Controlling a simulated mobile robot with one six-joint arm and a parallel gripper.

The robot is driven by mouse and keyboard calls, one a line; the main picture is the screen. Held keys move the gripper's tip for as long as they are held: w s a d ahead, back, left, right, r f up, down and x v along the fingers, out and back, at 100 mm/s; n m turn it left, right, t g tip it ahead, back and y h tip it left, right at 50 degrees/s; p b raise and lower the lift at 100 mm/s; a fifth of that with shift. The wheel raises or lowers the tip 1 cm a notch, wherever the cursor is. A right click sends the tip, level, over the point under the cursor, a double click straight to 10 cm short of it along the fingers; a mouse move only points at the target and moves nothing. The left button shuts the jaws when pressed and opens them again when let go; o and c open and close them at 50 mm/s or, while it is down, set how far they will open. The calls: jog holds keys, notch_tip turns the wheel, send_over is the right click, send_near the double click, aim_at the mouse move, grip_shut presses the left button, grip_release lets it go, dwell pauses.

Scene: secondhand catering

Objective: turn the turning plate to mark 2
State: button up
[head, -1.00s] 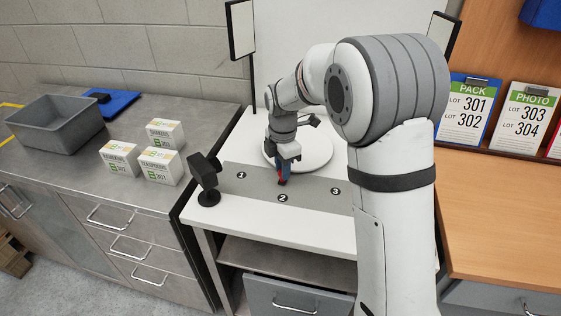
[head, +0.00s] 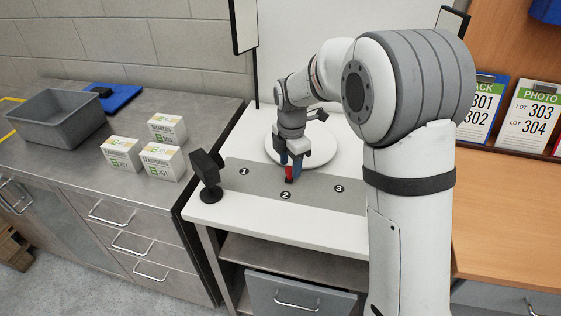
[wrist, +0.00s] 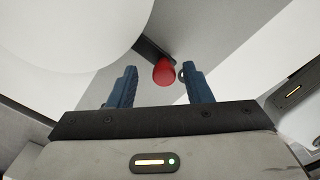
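The turning plate (head: 325,152) is a round white disc on the white worktop, partly hidden by my arm. Its dark pointer arm carries a red knob (head: 289,173), and the pointer's tip lies just behind mark 2 (head: 286,195). Mark 1 (head: 244,171) is to the left and mark 3 (head: 339,188) to the right. My gripper (head: 290,162) is at the knob with its blue fingers apart. In the wrist view the plate (wrist: 75,30) shows at upper left, and the red knob (wrist: 164,72) shows between the open fingers, closer to the right one. No grip on it shows.
A black stand-like device (head: 208,175) stands at the worktop's left edge. White boxes (head: 163,162) and a grey bin (head: 57,120) are on the left counter. Lot cards (head: 530,118) stand at right. The strip in front of the marks is clear.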

jog(key=shift+s, duration=0.1)
notch_tip(320, 180, up, 8)
jog(key=shift+f, duration=0.1)
dwell(0.4)
dwell(0.4)
jog(key=s+d+m+t, duration=0.1)
jog(key=s+d+m, duration=0.8)
jog(key=s+m, duration=0.3)
jog(key=s+d+m+t, duration=0.1)
jog(key=s+d+m, duration=0.8)
jog(key=s+m, duration=0.3)
jog(key=shift+s+d+r+m+t, duration=0.2)
jog(key=shift+s+m+t, duration=0.2)
jog(key=shift+m, duration=0.2)
jog(key=shift+w, duration=0.1)
